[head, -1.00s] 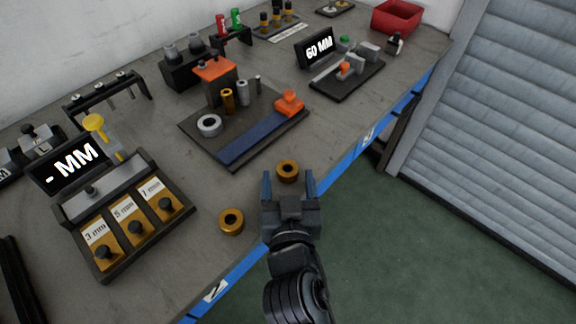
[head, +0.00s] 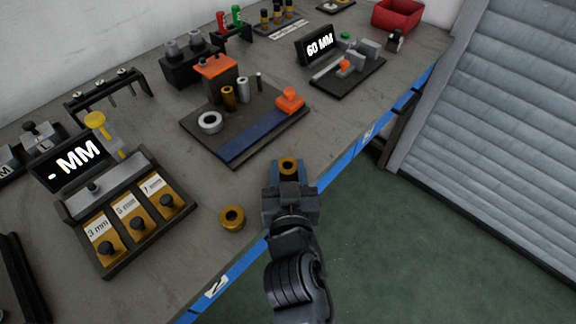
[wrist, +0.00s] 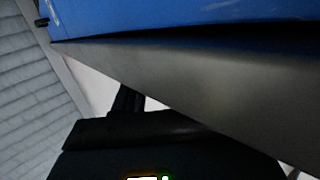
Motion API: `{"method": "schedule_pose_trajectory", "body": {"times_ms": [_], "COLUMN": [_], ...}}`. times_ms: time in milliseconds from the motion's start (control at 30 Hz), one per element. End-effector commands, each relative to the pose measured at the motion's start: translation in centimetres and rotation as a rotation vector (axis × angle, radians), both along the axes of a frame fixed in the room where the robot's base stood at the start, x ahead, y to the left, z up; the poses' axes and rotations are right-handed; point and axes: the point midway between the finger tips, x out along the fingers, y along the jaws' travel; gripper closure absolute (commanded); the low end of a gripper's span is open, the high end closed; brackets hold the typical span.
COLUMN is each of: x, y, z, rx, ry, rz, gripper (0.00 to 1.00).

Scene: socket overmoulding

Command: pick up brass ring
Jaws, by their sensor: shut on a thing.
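A second brass ring (head: 232,217) lies flat on the table to the lower left, apart from my gripper. The wrist view shows neither ring nor fingertips clearly.
A dark fixture board (head: 190,125) with a grey ring (head: 210,122), upright pins and an orange clamp (head: 290,101) stands just beyond my gripper. A gauge box (head: 120,265) with black knobs is at left. The blue table edge (head: 345,168) runs along the front.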

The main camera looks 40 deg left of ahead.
Motion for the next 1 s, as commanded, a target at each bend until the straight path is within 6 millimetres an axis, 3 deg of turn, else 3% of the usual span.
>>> {"method": "schedule_pose_trajectory", "body": {"times_ms": [133, 467, 733, 1000], "x": [0.0, 0.0, 0.1, -0.4], "y": [0.0, 0.0, 0.0, -6.0], "z": [0.0, 0.5, 4.3, 7.7], "rx": [0.001, 0.001, 0.005, 0.002], "ry": [-0.001, 0.000, -0.002, -0.001], "rz": [0.000, -0.001, -0.002, -0.005], "gripper": [0.93, 0.93, 0.93, 0.93]}}
